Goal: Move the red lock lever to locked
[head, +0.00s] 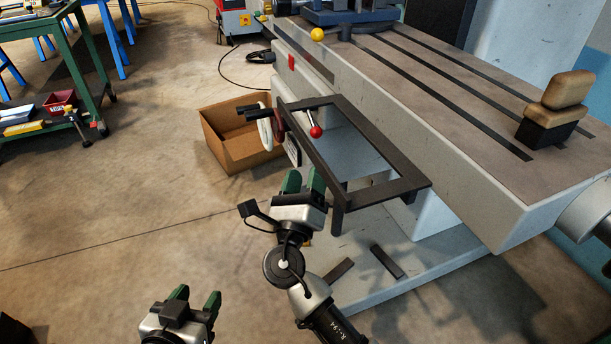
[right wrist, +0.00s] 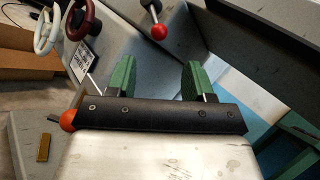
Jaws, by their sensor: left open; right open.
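The lock lever (head: 312,118) is a short pale rod with a red ball knob (head: 316,131) on the machine's side, seen through the dark open frame. The knob also shows at the top of the right wrist view (right wrist: 160,31), beyond the fingers and roughly centred between them. My right gripper (head: 305,180) is open and empty, below the knob in the head view and apart from it. Its green fingers also show in the right wrist view (right wrist: 160,78). My left gripper (head: 197,297) is open and empty, low over the floor at lower left.
The dark rectangular frame (head: 409,185) juts from the machine, just right of my right gripper. A white handwheel (head: 265,130) and a dark red one (head: 279,123) stand left of the lever. A cardboard box (head: 235,150) is behind. An orange ball (right wrist: 68,120) sits beside my right gripper.

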